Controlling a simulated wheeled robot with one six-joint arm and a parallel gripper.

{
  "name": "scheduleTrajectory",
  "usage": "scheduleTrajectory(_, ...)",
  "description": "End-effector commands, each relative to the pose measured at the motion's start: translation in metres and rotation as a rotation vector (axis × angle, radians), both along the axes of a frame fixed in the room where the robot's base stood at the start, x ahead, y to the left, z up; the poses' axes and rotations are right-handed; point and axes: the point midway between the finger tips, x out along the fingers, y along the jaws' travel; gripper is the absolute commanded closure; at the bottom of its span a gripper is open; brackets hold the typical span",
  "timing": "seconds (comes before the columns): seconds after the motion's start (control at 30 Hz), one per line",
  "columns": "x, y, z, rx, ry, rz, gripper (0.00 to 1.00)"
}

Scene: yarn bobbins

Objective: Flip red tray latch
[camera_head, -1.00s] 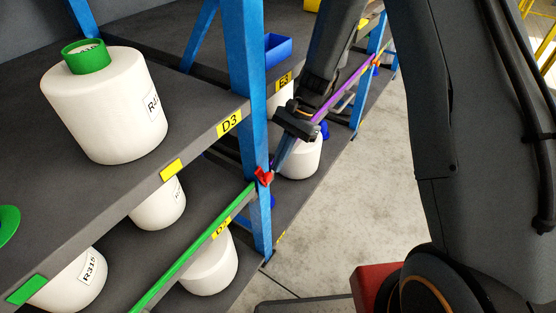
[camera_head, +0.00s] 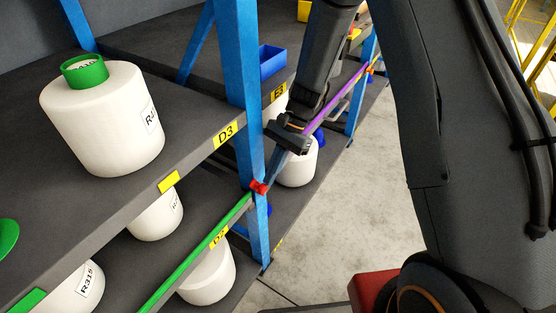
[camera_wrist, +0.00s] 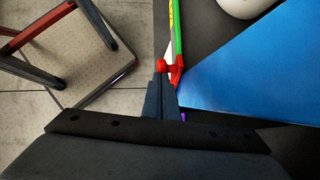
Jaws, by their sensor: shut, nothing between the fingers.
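The small red latch (camera_head: 259,187) sits at the end of the green rail (camera_head: 205,246), against the blue upright post (camera_head: 250,120). In the wrist view the red latch (camera_wrist: 177,72) has a round red knob beside it, just past my fingertips. My gripper (camera_head: 271,181) reaches down from the upper right with its dark fingers at the latch. In the wrist view my gripper (camera_wrist: 161,77) has its fingers together and empty, with the tips at or very near the knob. I cannot tell whether they touch it.
White bobbins, one with a green top (camera_head: 105,118), stand on the grey shelves at left. A purple rail (camera_head: 338,95) runs behind my gripper. A blue bin (camera_head: 272,62) sits on the farther shelf.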

Motion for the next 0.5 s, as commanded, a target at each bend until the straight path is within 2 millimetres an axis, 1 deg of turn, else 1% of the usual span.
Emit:
scheduleTrajectory(0.13, 0.005, -0.008, 0.005, 0.0, 0.0, -0.001, 1.0)
scheduleTrajectory(0.27, 0.016, -0.023, 0.013, 0.0, -0.002, 0.0, 1.0)
scheduleTrajectory(0.3, 0.02, -0.029, 0.017, 0.0, -0.003, 0.002, 1.0)
scheduleTrajectory(0.5, 0.033, -0.043, 0.058, 0.0, -0.006, 0.003, 1.0)
